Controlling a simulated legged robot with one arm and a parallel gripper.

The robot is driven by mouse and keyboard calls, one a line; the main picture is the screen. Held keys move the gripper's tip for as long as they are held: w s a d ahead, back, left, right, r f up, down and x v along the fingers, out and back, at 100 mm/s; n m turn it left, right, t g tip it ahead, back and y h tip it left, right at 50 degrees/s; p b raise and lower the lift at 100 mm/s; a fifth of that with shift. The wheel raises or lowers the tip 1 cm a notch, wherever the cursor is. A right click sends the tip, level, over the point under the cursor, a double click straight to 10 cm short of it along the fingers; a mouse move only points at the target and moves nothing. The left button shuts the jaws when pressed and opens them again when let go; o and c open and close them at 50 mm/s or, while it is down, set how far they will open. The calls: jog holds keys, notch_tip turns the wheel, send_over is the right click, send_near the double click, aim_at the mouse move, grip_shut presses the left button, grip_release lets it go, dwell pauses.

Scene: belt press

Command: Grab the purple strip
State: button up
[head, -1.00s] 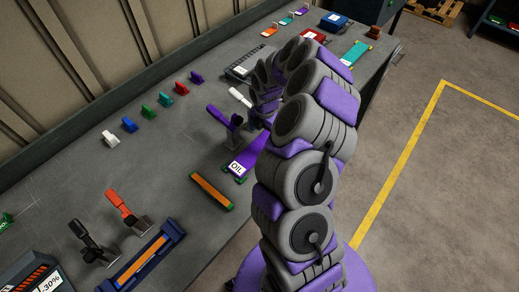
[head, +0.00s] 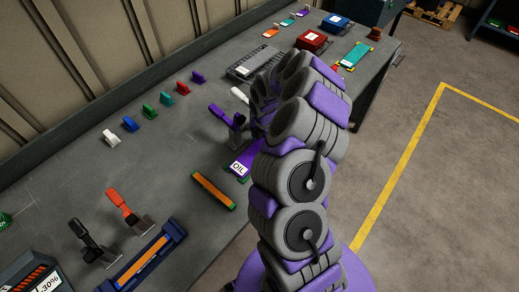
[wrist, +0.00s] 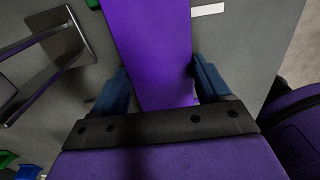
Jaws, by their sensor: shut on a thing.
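The purple strip (head: 246,161) lies on the grey bench in the head view, with a white OIL label at its near end. My arm hides its other end. In the wrist view the purple strip (wrist: 150,45) runs from the top edge down between the two blue fingers of my gripper (wrist: 166,88). My gripper is shut on the strip, one finger along each side. In the head view my gripper is hidden behind my arm.
A purple-handled clamp (head: 226,118) stands close left of the strip, its metal frame (wrist: 48,60) near my gripper. An orange strip (head: 213,190) lies nearby. Red (head: 310,41) and blue (head: 335,23) boxes stand at the far end.

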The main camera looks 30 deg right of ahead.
jog(key=shift+a, duration=0.3)
jog(key=shift+c, duration=1.4)
jog(key=shift+d, duration=0.2)
jog(key=c, duration=0.4)
jog(key=shift+o, duration=0.2)
jog(key=shift+r, duration=0.1)
jog(key=shift+r, duration=0.6)
notch_tip(320, 180, up, 2)
jog(key=shift+r+p, duration=0.25)
jog(key=shift+p, duration=0.3)
jog(key=s+d, duration=0.3)
jog(key=s, duration=0.5)
jog(key=s+d+p, duration=0.1)
jog(key=s+d, duration=0.2)
jog(key=s, duration=0.6)
jog(key=shift+f, duration=0.15)
jog(key=shift+d, duration=0.1)
